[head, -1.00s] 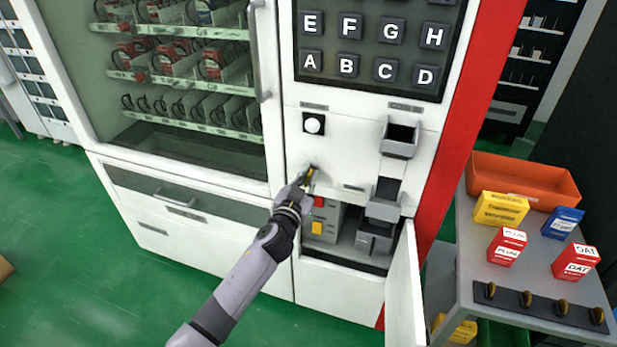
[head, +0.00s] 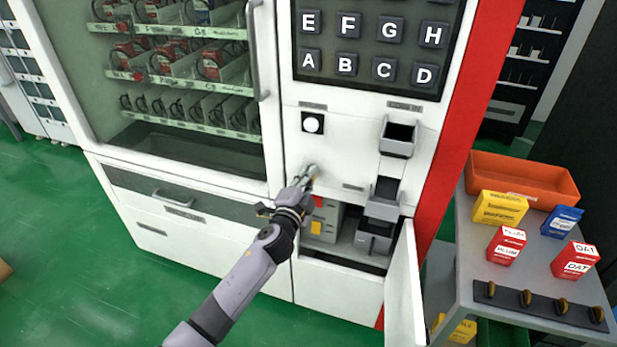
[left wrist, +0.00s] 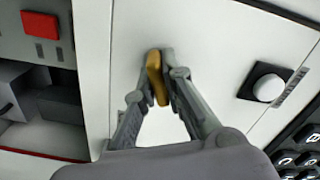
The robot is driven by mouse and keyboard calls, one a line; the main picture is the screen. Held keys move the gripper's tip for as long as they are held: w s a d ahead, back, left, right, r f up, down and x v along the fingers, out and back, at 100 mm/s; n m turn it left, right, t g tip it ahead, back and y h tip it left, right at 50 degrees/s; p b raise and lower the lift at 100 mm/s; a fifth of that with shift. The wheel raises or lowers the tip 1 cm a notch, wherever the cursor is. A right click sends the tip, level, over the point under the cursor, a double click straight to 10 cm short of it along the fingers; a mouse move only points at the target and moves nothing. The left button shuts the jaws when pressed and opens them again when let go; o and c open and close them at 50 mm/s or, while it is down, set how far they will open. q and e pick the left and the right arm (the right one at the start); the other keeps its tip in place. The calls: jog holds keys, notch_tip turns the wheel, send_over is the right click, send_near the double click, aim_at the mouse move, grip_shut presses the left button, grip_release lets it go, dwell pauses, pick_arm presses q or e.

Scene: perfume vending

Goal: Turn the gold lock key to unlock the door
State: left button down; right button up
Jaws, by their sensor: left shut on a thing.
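The gold lock key (left wrist: 154,78) sits on the white front panel of the vending machine, in the left wrist view. My left gripper (left wrist: 158,80) is shut on it, with a fingertip on each side of the key. In the head view my left gripper (head: 308,172) is at the panel below the round white button, and it hides the key there. The glass door (head: 180,70) of the machine, with its vertical handle, stands shut to the left. My right gripper is in neither view.
A small lower door (head: 405,290) stands open at the right, showing a compartment with a red button (left wrist: 40,24). A grey cart (head: 470,265) at the right holds boxes, an orange bin (head: 525,182) and several gold-coloured knobs. Green floor is clear at left.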

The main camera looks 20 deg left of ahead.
pick_arm(q)
jog(key=m, duration=0.4)
jog(key=shift+f+m, duration=0.15)
jog(key=shift+m, duration=0.25)
dwell(0.4)
jog(key=c, duration=1.7)
grip_release()
jog(key=shift+s, duration=0.15)
jog(key=s, duration=1.1)
jog(key=shift+s+a, duration=0.15)
jog(key=shift+s, duration=0.25)
